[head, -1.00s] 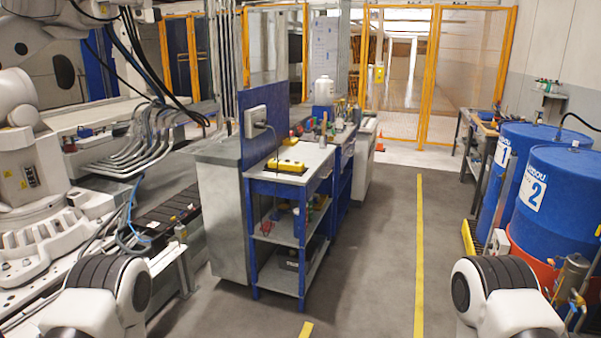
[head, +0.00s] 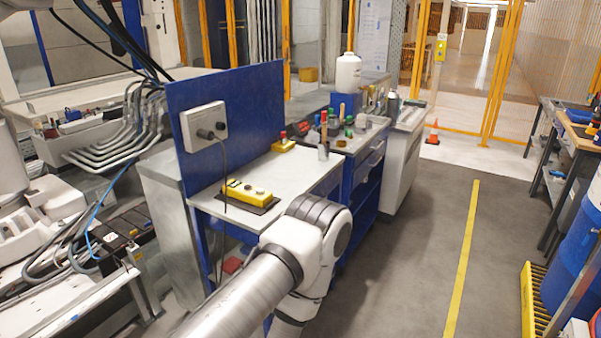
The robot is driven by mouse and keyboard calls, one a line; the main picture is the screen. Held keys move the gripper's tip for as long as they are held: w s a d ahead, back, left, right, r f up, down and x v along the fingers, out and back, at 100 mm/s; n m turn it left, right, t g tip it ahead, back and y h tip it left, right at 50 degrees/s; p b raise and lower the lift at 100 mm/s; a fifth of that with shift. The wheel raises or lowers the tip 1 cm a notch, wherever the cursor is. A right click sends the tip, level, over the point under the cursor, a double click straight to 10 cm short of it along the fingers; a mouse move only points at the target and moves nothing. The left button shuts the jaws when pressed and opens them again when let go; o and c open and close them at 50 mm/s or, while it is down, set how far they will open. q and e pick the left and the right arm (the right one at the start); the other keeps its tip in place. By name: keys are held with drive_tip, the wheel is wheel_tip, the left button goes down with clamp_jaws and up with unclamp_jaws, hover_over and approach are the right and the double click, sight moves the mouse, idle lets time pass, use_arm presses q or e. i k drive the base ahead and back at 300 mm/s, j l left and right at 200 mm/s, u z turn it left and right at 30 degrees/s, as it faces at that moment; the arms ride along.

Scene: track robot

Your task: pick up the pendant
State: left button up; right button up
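A yellow pendant (head: 247,192) with dark buttons lies on a dark mat on the light top of the blue-framed workbench (head: 290,172). A dark cable runs down beside it from a grey box (head: 204,125) on the blue back panel. One of my arms comes in from the bottom left. Its white and dark joint is in front of the bench's near right corner, just right of the pendant in the picture. No gripper fingers show in the head view, and nothing is seen touching the pendant.
A small yellow box with a red button (head: 284,145) sits farther back on the bench. Tools and a white bottle (head: 348,75) stand on the benches behind. The grey floor right of the bench is clear up to the blue drum (head: 573,260).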

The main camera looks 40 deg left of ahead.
sight(235, 189)
drive_tip(key=i+l+u, duration=0.15)
drive_tip(key=i+u, duration=0.3)
drive_tip(key=i, duration=0.2)
drive_tip(key=i+l+u, duration=0.45)
drive_tip(key=i, duration=0.2)
drive_tip(key=i+l+u, duration=0.5)
drive_tip(key=i, duration=0.05)
